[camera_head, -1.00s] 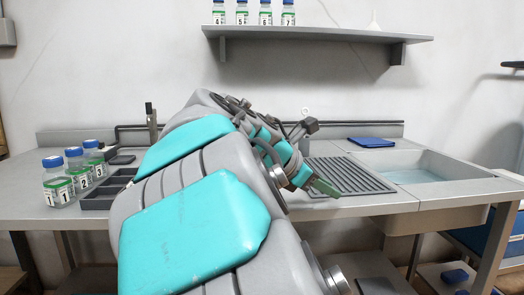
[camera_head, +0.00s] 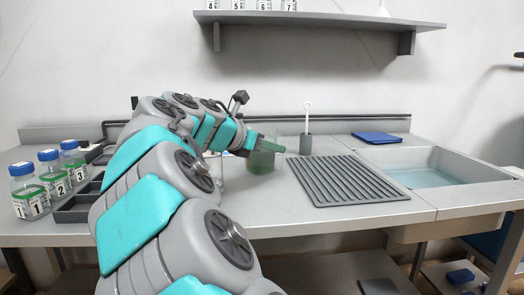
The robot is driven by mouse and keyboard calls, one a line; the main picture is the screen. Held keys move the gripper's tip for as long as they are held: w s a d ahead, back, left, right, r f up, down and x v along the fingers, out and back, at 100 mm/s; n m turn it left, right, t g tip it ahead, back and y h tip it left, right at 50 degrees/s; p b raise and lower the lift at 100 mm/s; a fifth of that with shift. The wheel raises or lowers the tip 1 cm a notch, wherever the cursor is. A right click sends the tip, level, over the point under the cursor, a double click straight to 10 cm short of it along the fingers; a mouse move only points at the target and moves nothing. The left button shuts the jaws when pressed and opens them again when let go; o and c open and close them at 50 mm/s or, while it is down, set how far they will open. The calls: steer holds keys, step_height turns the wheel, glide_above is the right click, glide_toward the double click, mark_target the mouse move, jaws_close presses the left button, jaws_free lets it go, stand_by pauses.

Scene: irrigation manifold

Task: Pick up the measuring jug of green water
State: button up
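The measuring jug (camera_head: 263,166) is a clear vessel with green water in it. It stands on the worktop, left of the ribbed drain mat. My wrist and arm hide part of the jug's left side.
Numbered bottles with blue caps (camera_head: 55,178) stand at the left by a dark tray (camera_head: 75,208). A grey holder with a white-ringed rod (camera_head: 306,143) stands right of the jug. The ribbed mat (camera_head: 345,180), blue cloth (camera_head: 377,137) and sink (camera_head: 430,170) lie further right. A shelf (camera_head: 320,18) hangs above.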

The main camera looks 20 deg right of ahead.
steer(key=x, duration=0.6)
steer(key=shift+w+d+r, duration=0.2)
steer(key=shift+w+d, duration=0.05)
jaws_close()
stand_by(1.2)
